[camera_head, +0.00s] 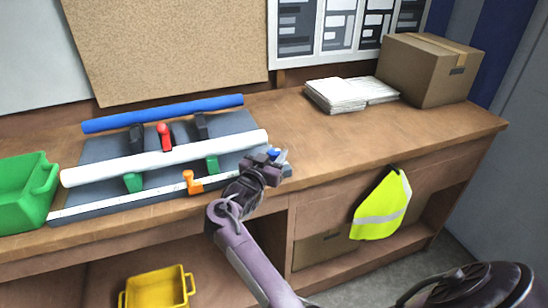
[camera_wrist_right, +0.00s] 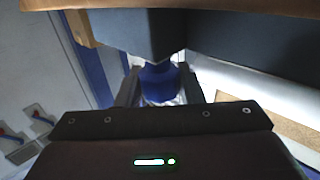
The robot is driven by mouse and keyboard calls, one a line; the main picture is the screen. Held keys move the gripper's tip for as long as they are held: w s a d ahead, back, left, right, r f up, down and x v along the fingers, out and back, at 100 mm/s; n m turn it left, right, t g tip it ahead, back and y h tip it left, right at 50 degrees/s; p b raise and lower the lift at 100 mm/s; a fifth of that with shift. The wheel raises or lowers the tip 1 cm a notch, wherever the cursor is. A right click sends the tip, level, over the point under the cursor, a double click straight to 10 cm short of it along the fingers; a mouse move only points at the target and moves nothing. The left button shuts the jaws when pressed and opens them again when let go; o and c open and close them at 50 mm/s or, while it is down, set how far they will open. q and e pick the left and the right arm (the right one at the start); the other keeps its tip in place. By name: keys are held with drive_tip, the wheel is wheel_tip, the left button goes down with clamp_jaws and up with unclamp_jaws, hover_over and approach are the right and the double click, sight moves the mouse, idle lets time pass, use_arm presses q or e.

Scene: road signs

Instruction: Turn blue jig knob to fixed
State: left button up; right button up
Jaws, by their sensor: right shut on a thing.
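The blue jig knob (camera_head: 273,153) sits at the jig's right end, partly hidden by my right gripper (camera_head: 272,165). In the right wrist view the blue knob (camera_wrist_right: 158,82) lies between the two dark fingers (camera_wrist_right: 160,88), which are shut on it. The knob's setting marks cannot be read. My left gripper is not in view.
A green bin (camera_head: 25,195) stands left of the jig. Paper stacks (camera_head: 345,93) and a cardboard box (camera_head: 430,70) are at the back right. A yellow vest (camera_head: 382,208) hangs on the bench front. The bench top right of the jig is clear.

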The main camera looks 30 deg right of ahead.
idle(0.3)
drive_tip(key=o, duration=0.9)
drive_tip(key=shift+o, duration=0.2)
